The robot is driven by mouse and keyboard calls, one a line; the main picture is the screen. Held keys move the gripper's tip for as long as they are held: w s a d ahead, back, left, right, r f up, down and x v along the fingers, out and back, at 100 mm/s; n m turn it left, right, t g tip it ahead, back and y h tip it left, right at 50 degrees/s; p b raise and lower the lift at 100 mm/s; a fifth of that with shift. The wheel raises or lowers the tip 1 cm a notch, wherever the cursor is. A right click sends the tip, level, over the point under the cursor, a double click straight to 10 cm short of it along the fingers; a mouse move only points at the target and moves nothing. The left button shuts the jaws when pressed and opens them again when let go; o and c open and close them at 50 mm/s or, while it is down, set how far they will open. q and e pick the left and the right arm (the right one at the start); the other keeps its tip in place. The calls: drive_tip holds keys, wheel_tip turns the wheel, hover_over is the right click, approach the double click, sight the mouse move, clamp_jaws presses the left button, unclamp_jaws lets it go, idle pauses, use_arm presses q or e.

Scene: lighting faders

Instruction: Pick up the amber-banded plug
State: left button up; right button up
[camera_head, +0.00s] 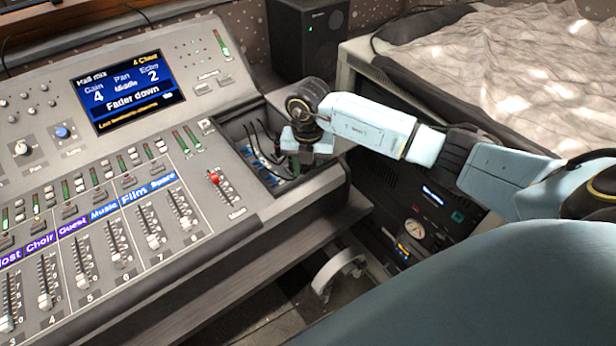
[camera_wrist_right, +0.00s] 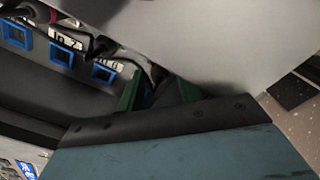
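My right gripper (camera_head: 303,152) points down into a recess at the right end of the mixing console. The recess holds black cables (camera_head: 262,137) and blue-framed sockets. In the right wrist view, dark plugs on cables (camera_wrist_right: 100,47) stand by the blue-framed sockets (camera_wrist_right: 60,54). The green fingers of my right gripper (camera_wrist_right: 156,92) stand apart there, with a dark piece near or between them. Whether they grip it is unclear. I cannot make out an amber band on any plug. My left gripper is out of view.
The console (camera_head: 200,265) with its faders and a lit screen (camera_head: 128,83) fills the left. A black speaker (camera_head: 308,38) stands behind the recess. A rack with a gauge (camera_head: 413,229) is below my right arm. A cloth-covered surface (camera_head: 500,60) is at upper right.

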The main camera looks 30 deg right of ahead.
sight(308, 170)
clamp_jaws()
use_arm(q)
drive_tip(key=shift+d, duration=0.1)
use_arm(e)
drive_tip(key=shift+r, duration=0.1)
drive_tip(key=shift+r, duration=0.1)
